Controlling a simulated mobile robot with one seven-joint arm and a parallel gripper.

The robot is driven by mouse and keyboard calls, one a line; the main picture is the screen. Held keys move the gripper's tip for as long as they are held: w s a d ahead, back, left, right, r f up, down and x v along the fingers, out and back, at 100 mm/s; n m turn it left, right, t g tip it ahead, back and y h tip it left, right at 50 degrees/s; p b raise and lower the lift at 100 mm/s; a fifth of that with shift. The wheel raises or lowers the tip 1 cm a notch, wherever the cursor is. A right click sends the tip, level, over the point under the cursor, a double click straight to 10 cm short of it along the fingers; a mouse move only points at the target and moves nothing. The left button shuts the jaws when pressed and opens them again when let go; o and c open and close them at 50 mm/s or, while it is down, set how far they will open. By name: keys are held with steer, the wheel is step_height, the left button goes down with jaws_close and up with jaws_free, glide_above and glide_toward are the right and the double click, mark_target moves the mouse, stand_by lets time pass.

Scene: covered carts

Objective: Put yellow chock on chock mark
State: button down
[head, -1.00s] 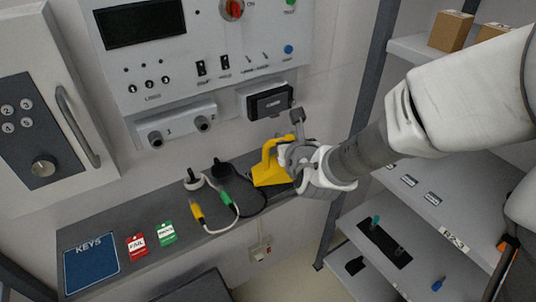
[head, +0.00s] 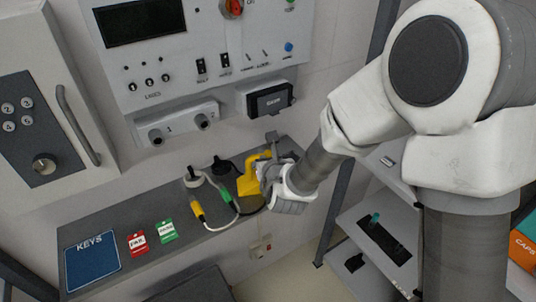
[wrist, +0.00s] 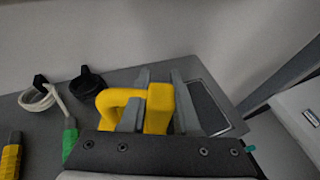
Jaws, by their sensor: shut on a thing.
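The yellow chock (head: 249,181) is at the right end of the grey shelf under the wall panel. My gripper (head: 268,168) is shut on it. In the wrist view the chock (wrist: 158,108) sits between the fingers (wrist: 158,100), with its loop handle to the left. Whether it touches the shelf I cannot tell. A dark rectangular patch with a pale outline (wrist: 208,105), which may be the chock mark, lies on the shelf just right of the chock in the wrist view.
Left of the chock, the shelf (head: 150,212) holds a black plug (head: 221,167), a white coiled cable (head: 193,178) and connectors in yellow (head: 198,211) and green (head: 224,195). Red (head: 137,243) and green (head: 166,231) tags and a blue KEYS mat (head: 91,262) lie further left.

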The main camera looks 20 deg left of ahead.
steer(key=c, duration=1.1)
jaws_free()
steer(key=shift+f, duration=0.15)
steer(key=o, duration=0.5)
steer(key=shift+c, duration=0.2)
